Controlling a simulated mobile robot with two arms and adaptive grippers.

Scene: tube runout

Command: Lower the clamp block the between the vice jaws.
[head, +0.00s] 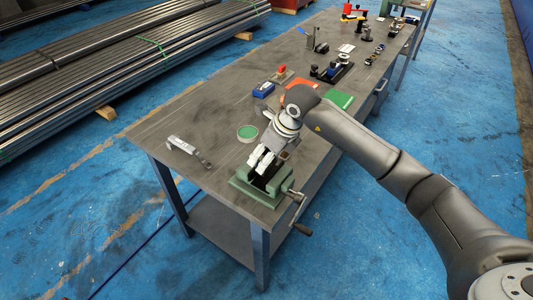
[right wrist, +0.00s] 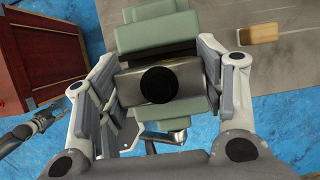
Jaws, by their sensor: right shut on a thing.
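My right gripper (head: 264,163) points down over the green vice (head: 245,181) at the near end of the bench. In the right wrist view its fingers (right wrist: 160,88) are shut on the sides of the clamp block (right wrist: 128,80), a grey metal piece with a round black spot on its face. The green vice jaws (right wrist: 157,35) show above and below the block, and the block lies in line with the gap between them. How deep it sits, and whether it touches the jaws, I cannot tell. In the head view the fingers mostly hide the block.
The vice's crank handle (head: 300,228) sticks out over the bench's front edge. More tools stand along the bench (head: 205,105).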

